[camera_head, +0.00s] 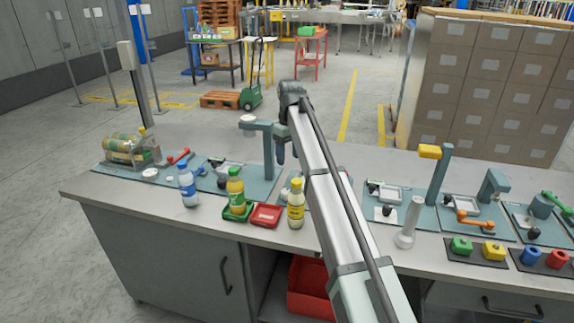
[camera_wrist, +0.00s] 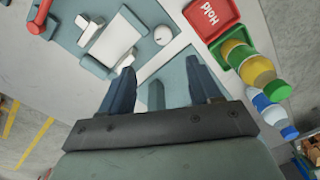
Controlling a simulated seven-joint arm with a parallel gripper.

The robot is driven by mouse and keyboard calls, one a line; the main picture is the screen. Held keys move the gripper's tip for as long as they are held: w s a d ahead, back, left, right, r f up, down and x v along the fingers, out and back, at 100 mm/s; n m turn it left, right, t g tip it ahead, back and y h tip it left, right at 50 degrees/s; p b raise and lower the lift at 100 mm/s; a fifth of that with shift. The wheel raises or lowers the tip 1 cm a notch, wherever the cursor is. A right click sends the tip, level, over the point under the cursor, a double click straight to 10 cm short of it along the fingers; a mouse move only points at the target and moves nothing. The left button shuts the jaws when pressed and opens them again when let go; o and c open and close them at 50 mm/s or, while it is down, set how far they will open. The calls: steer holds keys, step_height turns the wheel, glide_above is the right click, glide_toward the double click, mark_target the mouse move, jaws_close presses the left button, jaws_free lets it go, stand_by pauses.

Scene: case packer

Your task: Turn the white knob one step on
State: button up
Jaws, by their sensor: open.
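A round white knob (camera_wrist: 163,35) with a small dark mark sits on a teal plate in the wrist view, beside the red tray. In the head view my arm and a bottle hide most of this spot. My gripper (camera_wrist: 163,84) is open, its two blue fingers apart with nothing held between them. The knob lies beyond the fingertips, apart from them. In the head view my gripper (camera_head: 281,155) hangs over the bench beside a teal post.
A red tray (camera_head: 267,215) marked Hold and a green tray (camera_head: 236,213) with a bottle stand near the front edge. A yellow-capped bottle (camera_head: 296,204) and a blue-capped bottle (camera_head: 188,187) stand close by. The teal post (camera_head: 268,158) rises by my gripper.

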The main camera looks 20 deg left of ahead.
mark_target(287, 191)
steer(key=d+f+y, duration=0.2)
steer(key=d, duration=0.7)
steer(key=a+f+n, duration=0.2)
steer(key=a+f, duration=0.1)
steer(key=f, duration=0.1)
steer(key=a+f+n+y, duration=0.1)
steer(key=a+f+n, duration=0.2)
steer(key=f, duration=0.1)
steer(key=a+f+n+y, duration=0.1)
steer(key=a+f+n, duration=0.1)
steer(key=a+f, duration=0.1)
steer(key=shift+s+a+f, duration=0.1)
steer(key=shift+s+f, duration=0.25)
steer(key=shift+f, duration=0.4)
